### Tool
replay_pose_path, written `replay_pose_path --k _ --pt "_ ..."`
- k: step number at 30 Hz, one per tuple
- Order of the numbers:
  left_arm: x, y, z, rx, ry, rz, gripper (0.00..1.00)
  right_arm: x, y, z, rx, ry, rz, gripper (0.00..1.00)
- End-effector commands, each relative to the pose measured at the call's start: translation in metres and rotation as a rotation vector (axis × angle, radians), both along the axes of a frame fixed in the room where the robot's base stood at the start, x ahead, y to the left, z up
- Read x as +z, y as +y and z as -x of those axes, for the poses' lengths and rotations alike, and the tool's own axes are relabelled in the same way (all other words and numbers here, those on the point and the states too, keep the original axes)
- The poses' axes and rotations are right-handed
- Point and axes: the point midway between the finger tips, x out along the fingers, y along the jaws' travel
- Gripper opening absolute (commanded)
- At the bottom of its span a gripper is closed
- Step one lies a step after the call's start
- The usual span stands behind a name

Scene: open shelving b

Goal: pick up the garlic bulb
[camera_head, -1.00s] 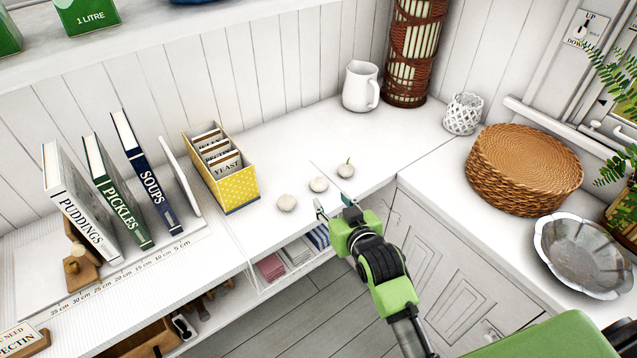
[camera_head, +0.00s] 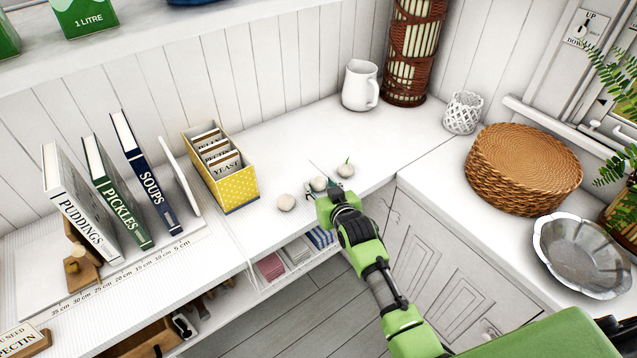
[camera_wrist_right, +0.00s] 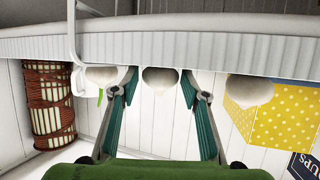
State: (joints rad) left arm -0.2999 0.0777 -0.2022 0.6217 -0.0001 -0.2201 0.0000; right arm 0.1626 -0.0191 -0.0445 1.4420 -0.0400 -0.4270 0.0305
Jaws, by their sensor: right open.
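Three small whitish bulbs stand in a row near the front edge of the white counter: a left one (camera_head: 286,202), a middle one (camera_head: 318,184) and a right one with a green sprout (camera_head: 346,169). They look much alike in the head view. My right gripper (camera_head: 324,186) is open at the middle bulb. In the right wrist view, which is upside down, the middle bulb (camera_wrist_right: 160,79) lies between the open fingertips (camera_wrist_right: 159,84), with gaps showing on both sides. The sprouted bulb (camera_wrist_right: 101,76) and the plain outer bulb (camera_wrist_right: 249,90) lie outside the fingers. My left gripper is out of view.
A yellow dotted packet box (camera_head: 238,190) stands left of the bulbs, with upright books (camera_head: 150,185) farther left. A white jug (camera_head: 360,86) and a wicker lantern (camera_head: 413,50) stand behind. The counter (camera_head: 285,150) behind the bulbs is clear.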

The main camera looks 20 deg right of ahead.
Motion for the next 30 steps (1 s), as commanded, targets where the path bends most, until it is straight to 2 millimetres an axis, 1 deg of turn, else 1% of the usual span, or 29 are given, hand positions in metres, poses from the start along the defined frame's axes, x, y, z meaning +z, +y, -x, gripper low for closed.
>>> replay_pose_path --k 2,8,9,11,12,13,23,30 --pt "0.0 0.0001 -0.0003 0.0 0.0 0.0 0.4 -0.001 0.0001 -0.0028 0.0 0.0 0.0 0.42" --pt "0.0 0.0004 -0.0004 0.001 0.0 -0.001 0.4 -0.0016 0.0002 -0.003 0.0 0.001 0.0 0.42" --pt "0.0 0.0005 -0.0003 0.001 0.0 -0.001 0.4 -0.0015 0.0003 -0.0029 0.0 0.0 0.0 0.39" --pt "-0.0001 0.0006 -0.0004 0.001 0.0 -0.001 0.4 -0.0014 0.0003 -0.003 0.0 0.0 0.0 0.23" --pt "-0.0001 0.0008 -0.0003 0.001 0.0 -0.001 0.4 -0.0014 0.0003 -0.0029 0.0 0.0 0.0 0.13" --pt "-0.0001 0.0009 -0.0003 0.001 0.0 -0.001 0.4 -0.0014 0.0003 -0.0029 0.0 0.0 0.0 0.12" --pt "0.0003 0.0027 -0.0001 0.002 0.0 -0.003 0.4 -0.0008 0.0004 -0.0029 0.0 0.0 0.0 0.12" --pt "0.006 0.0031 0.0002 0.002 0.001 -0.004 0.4 0.0059 -0.0001 -0.0042 0.0 0.0 0.0 0.12"
